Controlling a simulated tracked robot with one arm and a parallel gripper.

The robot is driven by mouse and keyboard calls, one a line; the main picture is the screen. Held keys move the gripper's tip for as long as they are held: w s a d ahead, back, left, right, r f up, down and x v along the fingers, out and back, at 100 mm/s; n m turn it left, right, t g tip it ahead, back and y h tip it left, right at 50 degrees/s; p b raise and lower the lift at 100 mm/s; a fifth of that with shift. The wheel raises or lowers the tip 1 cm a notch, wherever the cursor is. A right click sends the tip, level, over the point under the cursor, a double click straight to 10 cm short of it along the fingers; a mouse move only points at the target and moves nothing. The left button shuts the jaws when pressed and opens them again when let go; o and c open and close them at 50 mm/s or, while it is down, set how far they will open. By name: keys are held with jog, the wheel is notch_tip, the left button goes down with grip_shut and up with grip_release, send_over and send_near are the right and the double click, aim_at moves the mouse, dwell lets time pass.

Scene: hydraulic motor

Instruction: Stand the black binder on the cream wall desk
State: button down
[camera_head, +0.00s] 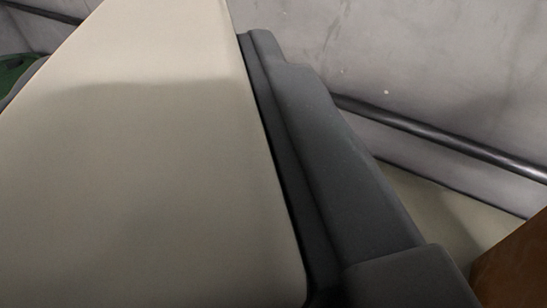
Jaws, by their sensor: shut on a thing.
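My gripper (335,160) shows only in part, as dark grey stepped parts running from the top middle to the lower right. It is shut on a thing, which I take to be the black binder. I cannot make out the binder clearly from the dark parts, and the fingertips are not clear. A big smooth cream panel, close to the camera, fills the left and hides what lies ahead; I cannot tell whether it is part of my arm. A cream flat surface (445,205), perhaps the wall desk, shows low at the right, below and beyond my gripper.
A grey, marked wall (430,60) stands behind. A dark rail (440,135) runs along it, sloping down to the right. A brown object (515,268) is in the lower right corner. A bit of something green (14,68) shows at the left edge.

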jog(key=shift+w+a, duration=0.3)
jog(key=shift+w, duration=0.05)
jog(key=w+a+f, duration=0.2)
jog(key=w, duration=0.5)
jog(key=w+a+f+b, duration=0.1)
jog(key=w+a+f, duration=0.2)
jog(key=w, duration=0.5)
jog(key=shift+a, duration=0.15)
jog(key=c, duration=0.8)
grip_release()
jog(key=shift+s, duration=0.1)
jog(key=s, duration=0.4)
jog(key=s+d, duration=0.1)
jog(key=s, duration=0.2)
jog(key=s+d, duration=0.1)
jog(key=s, duration=0.3)
jog(key=shift+s, duration=0.35)
